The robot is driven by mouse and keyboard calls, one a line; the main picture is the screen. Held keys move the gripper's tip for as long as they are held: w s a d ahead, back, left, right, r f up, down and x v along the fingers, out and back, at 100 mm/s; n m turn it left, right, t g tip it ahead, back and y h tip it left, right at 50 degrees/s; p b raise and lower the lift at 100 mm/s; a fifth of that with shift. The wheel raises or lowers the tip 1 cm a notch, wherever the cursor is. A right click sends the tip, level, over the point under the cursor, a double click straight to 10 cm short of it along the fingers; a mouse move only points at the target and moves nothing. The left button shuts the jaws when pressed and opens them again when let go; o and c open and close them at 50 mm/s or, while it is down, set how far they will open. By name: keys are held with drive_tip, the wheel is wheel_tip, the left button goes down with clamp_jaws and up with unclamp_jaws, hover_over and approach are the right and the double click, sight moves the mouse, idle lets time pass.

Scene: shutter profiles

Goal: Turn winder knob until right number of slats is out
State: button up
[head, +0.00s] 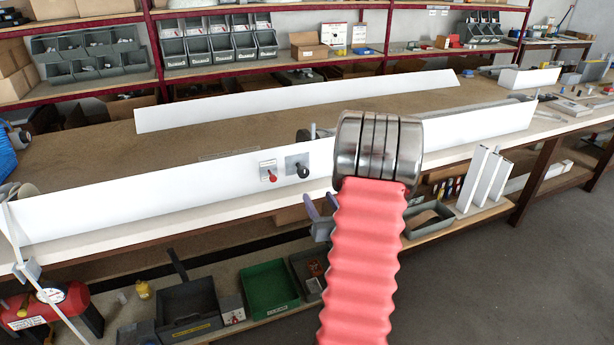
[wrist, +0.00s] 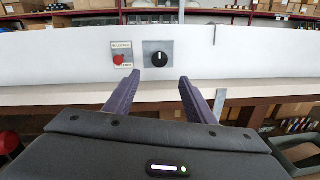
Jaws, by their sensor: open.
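The black winder knob (head: 302,169) sits on a small grey plate on the long white front panel (head: 150,195). In the wrist view the knob (wrist: 160,60) is just above and beyond my fingertips, with a white mark pointing up. My gripper (wrist: 159,79) has its two purple fingers apart with nothing between them. In the head view my gripper (head: 320,208) is partly hidden behind my red arm, below the knob and apart from it. I cannot make out any separate slats or a count.
A red knob (head: 271,177) on a labelled plate sits just left of the winder knob. A second white strip (head: 300,100) stands farther back on the brown bench top. A green bin (head: 270,288) and grey bins stand on the shelf below.

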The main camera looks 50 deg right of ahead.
sight(305, 175)
drive_tip(key=shift+w, duration=0.1)
drive_tip(key=x, duration=1.3)
drive_tip(key=shift+w+d, duration=0.25)
drive_tip(key=shift+d, duration=0.05)
drive_tip(key=shift+c, duration=0.6)
drive_tip(key=c, duration=0.9)
drive_tip(key=shift+s+d+r, duration=0.1)
drive_tip(key=shift+s+d, duration=0.05)
drive_tip(key=shift+d, duration=0.2)
drive_tip(key=shift+a, duration=0.25)
